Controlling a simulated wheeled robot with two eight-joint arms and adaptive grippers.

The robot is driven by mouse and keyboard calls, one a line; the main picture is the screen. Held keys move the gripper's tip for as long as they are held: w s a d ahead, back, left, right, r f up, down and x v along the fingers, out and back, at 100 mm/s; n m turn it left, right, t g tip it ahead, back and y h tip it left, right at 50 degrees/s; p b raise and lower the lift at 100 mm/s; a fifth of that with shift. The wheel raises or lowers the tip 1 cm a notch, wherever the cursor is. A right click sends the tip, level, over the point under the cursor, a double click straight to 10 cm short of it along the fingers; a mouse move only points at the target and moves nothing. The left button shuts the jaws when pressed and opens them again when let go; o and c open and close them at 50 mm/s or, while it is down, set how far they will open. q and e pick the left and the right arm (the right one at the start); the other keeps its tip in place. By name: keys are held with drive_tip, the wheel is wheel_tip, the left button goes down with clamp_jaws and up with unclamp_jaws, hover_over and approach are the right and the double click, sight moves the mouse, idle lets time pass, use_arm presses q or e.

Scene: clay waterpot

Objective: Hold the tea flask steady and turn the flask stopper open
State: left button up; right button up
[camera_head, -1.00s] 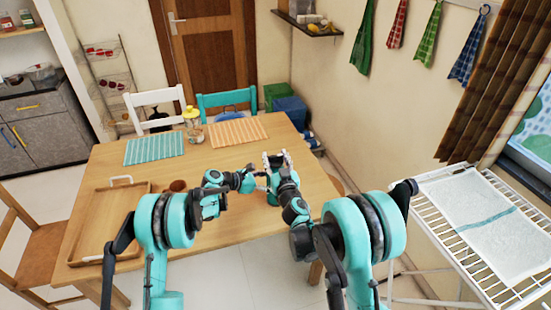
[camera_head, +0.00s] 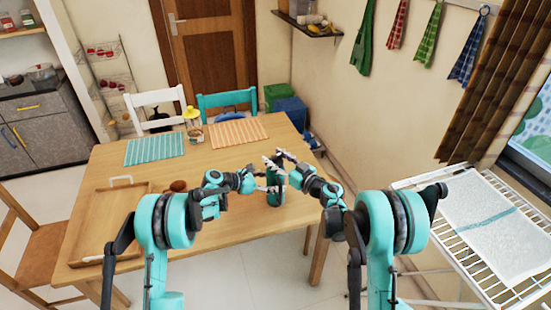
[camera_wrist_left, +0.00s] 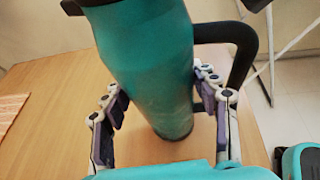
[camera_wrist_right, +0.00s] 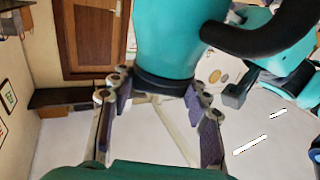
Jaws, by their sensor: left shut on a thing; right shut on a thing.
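The teal tea flask (camera_head: 276,190) stands upright near the right front part of the table. Its black handle (camera_wrist_left: 245,45) shows at the right in the left wrist view. My left gripper (camera_head: 262,183) is shut around the flask's body from the left, one finger on each side in the left wrist view (camera_wrist_left: 158,88). The dark flask stopper (camera_wrist_right: 165,86) is at the flask's top, which the upside-down right wrist view shows lowest. My right gripper (camera_head: 279,158) is shut on the stopper from the right. The fingers partly hide the stopper in the head view.
A teal striped mat (camera_head: 154,149), an orange mat (camera_head: 238,132) and a yellow-topped jar (camera_head: 193,125) are at the back. A white rack (camera_head: 470,260) stands at the right.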

sight(276, 156)
drive_tip(key=n+g+y, duration=0.2)
drive_tip(key=g, duration=0.1)
drive_tip(key=n+g+y, duration=0.2)
drive_tip(key=n+g, duration=0.1)
drive_tip(key=g, duration=0.1)
drive_tip(key=shift+w+d+f+n+y, duration=0.1)
drive_tip(key=shift+w+f+n+y, duration=0.1)
drive_tip(key=shift+n+y, duration=0.1)
drive_tip(key=n+g, duration=0.2)
drive_tip(key=g, duration=0.1)
drive_tip(key=n+g, duration=0.2)
drive_tip(key=g, duration=0.2)
drive_tip(key=shift+y, duration=0.4)
drive_tip(key=shift+n+g, duration=0.3)
drive_tip(key=shift+s+g, duration=0.15)
drive_tip(key=shift+g, duration=0.15)
drive_tip(key=o, duration=1.2)
drive_tip(key=shift+r, duration=0.15)
wheel_tip(276, 156, up, 10)
drive_tip(key=shift+f, duration=0.1)
